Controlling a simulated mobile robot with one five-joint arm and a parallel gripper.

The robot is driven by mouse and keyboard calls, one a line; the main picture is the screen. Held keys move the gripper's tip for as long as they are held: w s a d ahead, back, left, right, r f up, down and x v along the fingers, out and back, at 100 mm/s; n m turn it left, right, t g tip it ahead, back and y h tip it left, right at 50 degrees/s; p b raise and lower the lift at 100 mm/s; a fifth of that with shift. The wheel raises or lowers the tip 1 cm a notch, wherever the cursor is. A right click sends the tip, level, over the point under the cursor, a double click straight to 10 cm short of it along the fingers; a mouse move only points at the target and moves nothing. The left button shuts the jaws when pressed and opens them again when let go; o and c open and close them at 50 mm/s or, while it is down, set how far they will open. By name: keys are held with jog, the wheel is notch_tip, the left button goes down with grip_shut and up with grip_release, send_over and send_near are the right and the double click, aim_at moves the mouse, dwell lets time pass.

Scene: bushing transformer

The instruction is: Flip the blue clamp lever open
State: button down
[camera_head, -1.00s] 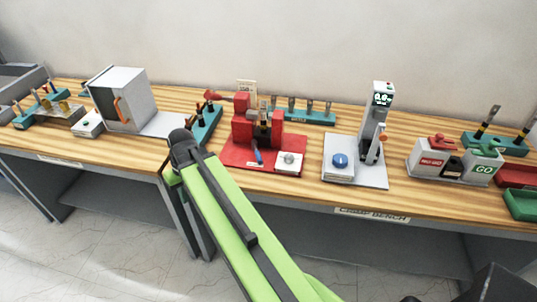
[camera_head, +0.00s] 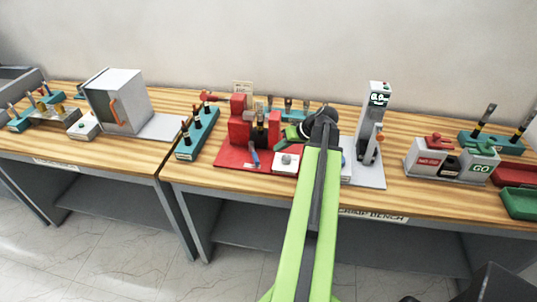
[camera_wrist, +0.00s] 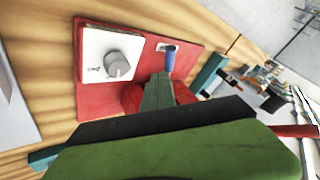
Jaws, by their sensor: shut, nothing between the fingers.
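The blue clamp lever (camera_head: 256,158) sits low on the front of the red clamp fixture (camera_head: 240,132), on a red base plate. In the wrist view the blue lever (camera_wrist: 171,58) shows just beyond the tip of my shut, empty green gripper (camera_wrist: 158,82). I cannot tell whether they touch there. In the head view my gripper (camera_head: 285,140) is to the right of the lever, beside the fixture's right side. In the wrist view my gripper hides much of the fixture's red body.
A white box with a grey knob (camera_head: 286,163) stands on the red plate, right of the lever. A teal holder (camera_head: 198,134) stands left of the fixture.

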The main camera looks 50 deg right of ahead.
aim_at(254, 156)
jog(key=b+x, duration=0.6)
jog(key=x, duration=0.3)
jog(key=shift+s+b, duration=0.1)
jog(key=shift+b, duration=0.3)
jog(key=shift+w+a+f, duration=0.15)
jog(key=shift+w+f, duration=0.15)
jog(key=shift+w, duration=0.15)
